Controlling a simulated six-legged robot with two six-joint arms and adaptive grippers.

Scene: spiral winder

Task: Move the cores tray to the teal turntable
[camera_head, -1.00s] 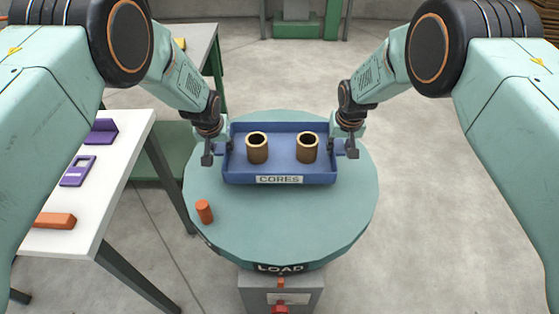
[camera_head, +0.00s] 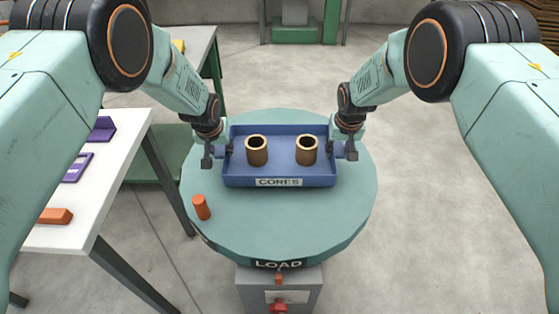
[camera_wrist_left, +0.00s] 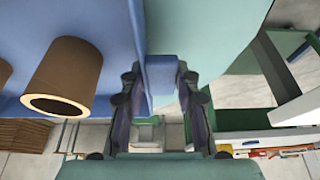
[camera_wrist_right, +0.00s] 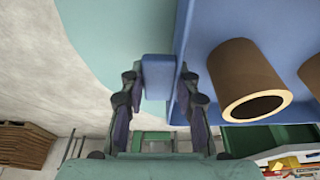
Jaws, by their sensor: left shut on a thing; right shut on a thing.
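The blue cores tray (camera_head: 318,181) is over the teal turntable (camera_head: 290,225), level, with its CORES label facing me. I cannot tell whether it rests on the top or hovers just above it. Two brown cores stand upright in it, a left core (camera_head: 257,152) and a right core (camera_head: 306,152). My left gripper (camera_head: 220,152) is shut on the tray's left handle (camera_wrist_left: 161,75). My right gripper (camera_head: 342,152) is shut on the tray's right handle (camera_wrist_right: 158,78). Both wrist views show the handles between the fingers.
A white table (camera_head: 95,195) with purple and orange parts stands close at left. A grey pedestal (camera_head: 270,290) with a red button is below the turntable. The floor at right is clear.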

